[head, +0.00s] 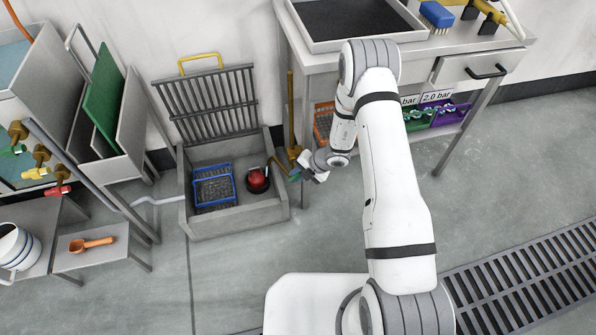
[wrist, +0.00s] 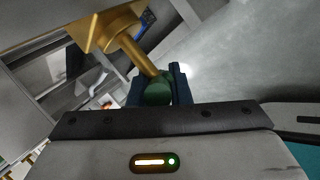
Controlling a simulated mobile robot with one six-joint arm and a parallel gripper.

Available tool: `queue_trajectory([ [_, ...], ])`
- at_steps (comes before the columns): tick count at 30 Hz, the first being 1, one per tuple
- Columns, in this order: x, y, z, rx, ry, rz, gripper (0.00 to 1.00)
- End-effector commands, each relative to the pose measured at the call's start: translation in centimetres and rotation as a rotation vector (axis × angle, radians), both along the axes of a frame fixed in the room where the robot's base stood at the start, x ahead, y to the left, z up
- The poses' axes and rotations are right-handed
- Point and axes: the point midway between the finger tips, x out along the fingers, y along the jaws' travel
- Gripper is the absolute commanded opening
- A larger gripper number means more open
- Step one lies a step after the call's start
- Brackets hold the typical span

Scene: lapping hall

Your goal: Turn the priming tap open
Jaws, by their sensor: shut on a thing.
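The brass priming tap (wrist: 140,54) with a green handle (wrist: 158,90) fills the upper middle of the wrist view. The two dark blue fingers of my gripper (wrist: 158,88) stand on either side of the green handle and are shut on it. In the head view my gripper (head: 302,172) is low beside the right wall of the grey sump, under the bench's left end. The brass of the tap (head: 294,154) shows just behind it there. The exact angle of the handle is partly hidden by the fingers.
The grey sump (head: 240,222) holds a blue basket (head: 214,203) and a red and black pump (head: 257,178). Left, a rack carries brass taps with green, yellow (head: 36,173) and red (head: 57,191) handles. The bench (head: 310,62) is close on the right.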

Motion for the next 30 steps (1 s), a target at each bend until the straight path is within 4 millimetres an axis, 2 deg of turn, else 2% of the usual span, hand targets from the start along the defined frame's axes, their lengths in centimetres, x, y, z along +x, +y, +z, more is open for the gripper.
queue_trajectory([
  [15, 0.1, 0.2, -1.1, -0.413, -0.125, 0.005, 0.00],
  [30, 0.0, 0.0, -0.6, -0.660, -0.190, 0.004, 0.00],
])
